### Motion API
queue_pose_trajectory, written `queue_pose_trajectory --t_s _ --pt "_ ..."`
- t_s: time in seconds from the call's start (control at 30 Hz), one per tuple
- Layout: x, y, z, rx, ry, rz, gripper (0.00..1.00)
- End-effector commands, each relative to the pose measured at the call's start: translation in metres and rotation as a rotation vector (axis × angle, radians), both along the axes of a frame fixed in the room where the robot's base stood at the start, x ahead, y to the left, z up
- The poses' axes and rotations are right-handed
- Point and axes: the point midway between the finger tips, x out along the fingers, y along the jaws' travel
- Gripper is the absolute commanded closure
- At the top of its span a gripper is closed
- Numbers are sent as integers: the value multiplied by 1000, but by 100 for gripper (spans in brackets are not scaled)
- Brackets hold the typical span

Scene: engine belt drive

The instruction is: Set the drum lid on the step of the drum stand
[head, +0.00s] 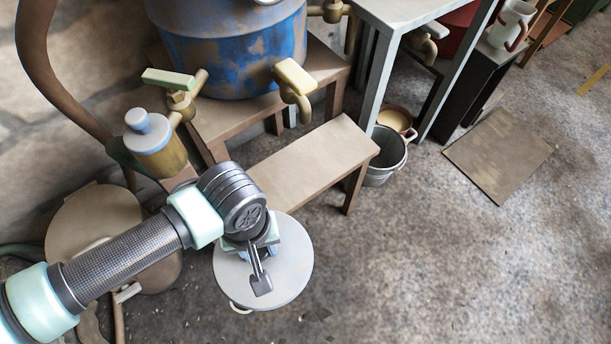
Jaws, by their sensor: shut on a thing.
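The drum lid (296,268) is a flat, round, pale grey disc in the lower middle of the head view. The drum stand (205,116) is brown wood and carries a worn blue drum (238,55). Its step (315,160) is a low, bare wooden board, up and to the right of my gripper. The near left end of the step is partly hidden by my wrist.
Brass taps with pale handles (296,76) stick out over the stand near the step. A metal bucket (385,160) stands right beyond the step. A brown round-topped container (95,225) is at left behind my arm. The floor at right is mostly clear, with a flat board (498,155).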

Motion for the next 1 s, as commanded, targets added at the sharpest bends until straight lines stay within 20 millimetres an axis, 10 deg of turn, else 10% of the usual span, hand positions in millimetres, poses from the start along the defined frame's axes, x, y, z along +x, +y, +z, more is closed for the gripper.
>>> queue_pose_trajectory --t_s 0.23,0.7,1.0 --pt "14 -3 -14 0 -4 4 100" --pt "128 -38 -15 0 -1 5 100" --pt "169 -49 -12 0 -1 5 100"
